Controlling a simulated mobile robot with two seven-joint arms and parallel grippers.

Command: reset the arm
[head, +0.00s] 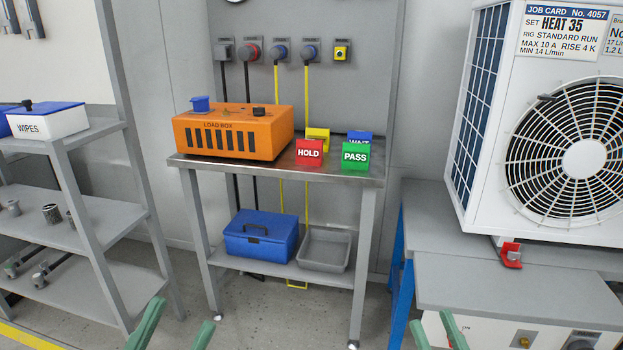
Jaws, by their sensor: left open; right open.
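My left gripper (172,330) shows at the bottom edge of the head view, left of centre. Its two green fingers stand apart with nothing between them. My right gripper (436,333) shows at the bottom edge, right of centre, also with its green fingers apart and empty. The rest of both arms is outside the picture.
A steel table (365,178) holds an orange load box (275,130), a red HOLD sign (309,153) and a green PASS sign (355,155). A shelf rack (100,215) stands left. A bench (470,285) with a fan unit (480,150) stands right. Floor shows in front.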

